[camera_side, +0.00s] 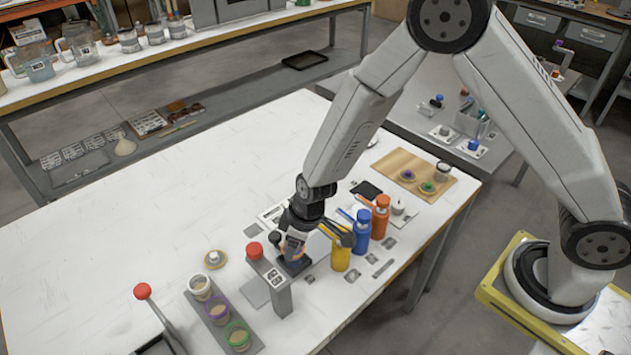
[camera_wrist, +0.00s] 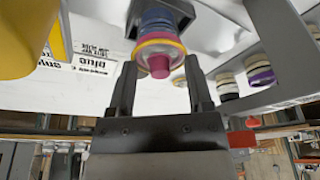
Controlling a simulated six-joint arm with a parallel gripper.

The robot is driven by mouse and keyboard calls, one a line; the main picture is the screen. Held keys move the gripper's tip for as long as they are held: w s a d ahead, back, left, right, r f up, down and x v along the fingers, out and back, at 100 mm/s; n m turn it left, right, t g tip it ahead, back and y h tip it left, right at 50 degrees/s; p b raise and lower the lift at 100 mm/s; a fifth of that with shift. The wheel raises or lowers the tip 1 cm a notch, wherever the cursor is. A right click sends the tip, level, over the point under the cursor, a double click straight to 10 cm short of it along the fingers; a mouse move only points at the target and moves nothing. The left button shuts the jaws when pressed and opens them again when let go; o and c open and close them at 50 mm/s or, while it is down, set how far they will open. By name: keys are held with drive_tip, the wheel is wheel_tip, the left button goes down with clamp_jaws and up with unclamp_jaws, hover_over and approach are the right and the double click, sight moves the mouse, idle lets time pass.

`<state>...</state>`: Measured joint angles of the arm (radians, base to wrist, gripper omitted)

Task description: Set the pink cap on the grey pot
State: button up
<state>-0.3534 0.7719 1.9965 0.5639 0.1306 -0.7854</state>
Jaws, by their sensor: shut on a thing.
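In the wrist view my gripper (camera_wrist: 160,66) has its two dark fingers on either side of the pink cap (camera_wrist: 159,69), which shows a pink knob and a yellowish rim. A blue-grey banded shape sits right beyond the cap; I cannot tell if they touch. In the side view my gripper (camera_side: 293,246) is low over the table beside a grey stand, and the cap is mostly hidden. The grey pot (camera_side: 200,286) appears to be the pale-rimmed one at the upper end of a grey rack, left of my gripper. It also shows in the wrist view (camera_wrist: 228,87).
A purple-rimmed pot (camera_side: 217,311) and a green-rimmed pot (camera_side: 238,337) share the rack. A red-knobbed grey stand (camera_side: 282,298) stands between rack and gripper. Yellow (camera_side: 341,255), blue (camera_side: 362,230) and orange (camera_side: 381,218) bottles stand close right.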

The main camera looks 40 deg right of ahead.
drive_tip(key=o, duration=1.2)
drive_tip(key=shift+r, duration=0.15)
drive_tip(key=shift+r, duration=2.35)
drive_tip(key=shift+d, duration=0.1)
drive_tip(key=s+d+r+m+h, duration=0.1)
drive_tip(key=s+d+r+m, duration=0.2)
drive_tip(key=s+d, duration=0.3)
drive_tip(key=s+d+r+m, duration=0.3)
drive_tip(key=s+d+r, duration=0.3)
drive_tip(key=d, duration=0.4)
drive_tip(key=shift+s+r+m+h, duration=0.3)
drive_tip(key=shift+s+m+h, duration=0.05)
drive_tip(key=shift+m+h, duration=0.05)
